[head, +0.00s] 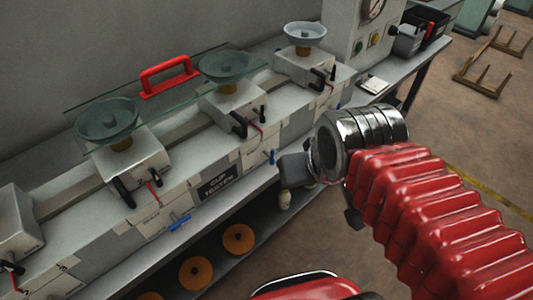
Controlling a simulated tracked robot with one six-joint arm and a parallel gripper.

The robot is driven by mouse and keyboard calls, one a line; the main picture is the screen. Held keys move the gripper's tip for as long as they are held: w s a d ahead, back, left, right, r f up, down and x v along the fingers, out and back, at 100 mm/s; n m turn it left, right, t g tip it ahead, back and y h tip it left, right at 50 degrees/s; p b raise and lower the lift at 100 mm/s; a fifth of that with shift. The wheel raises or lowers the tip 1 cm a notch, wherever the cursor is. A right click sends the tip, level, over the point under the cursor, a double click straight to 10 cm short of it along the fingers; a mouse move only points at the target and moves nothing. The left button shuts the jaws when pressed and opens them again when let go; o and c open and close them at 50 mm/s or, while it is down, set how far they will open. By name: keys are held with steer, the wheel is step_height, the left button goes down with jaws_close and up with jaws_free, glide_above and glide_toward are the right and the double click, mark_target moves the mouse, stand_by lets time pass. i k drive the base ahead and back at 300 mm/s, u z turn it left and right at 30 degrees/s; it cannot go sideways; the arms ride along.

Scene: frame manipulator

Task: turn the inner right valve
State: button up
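The bench machine labelled "CUP TESTER" carries a row of white blocks with black valve handles on their front faces. One handle (122,192) is on the left block, one (238,124) on the middle block and one (317,80) on the right block. Thinner levers with red parts sit beside them. Which of these is the inner right valve I cannot tell. My gripper (297,168), a dark block at the end of the chrome wrist, is in front of the bench, right of and below the middle handle, apart from the handles. Its fingers cannot be made out clearly.
Glass bowls (107,118) stand on the blocks, with a clear sheet (150,98) and red handle (168,76) behind. Orange discs (238,239) lie on the lower shelf. A gauge box (352,35) and black bin (425,26) stand at the back right. Floor is open at right.

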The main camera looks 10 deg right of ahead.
mark_target(271, 155)
steer(key=u, duration=0.15)
steer(key=k, duration=0.55)
steer(key=u, duration=0.6)
steer(key=k, duration=0.75)
steer(key=u, duration=0.6)
steer(key=i, duration=1.35)
steer(key=z, duration=0.7)
steer(key=i, duration=0.45)
steer(key=z, duration=0.3)
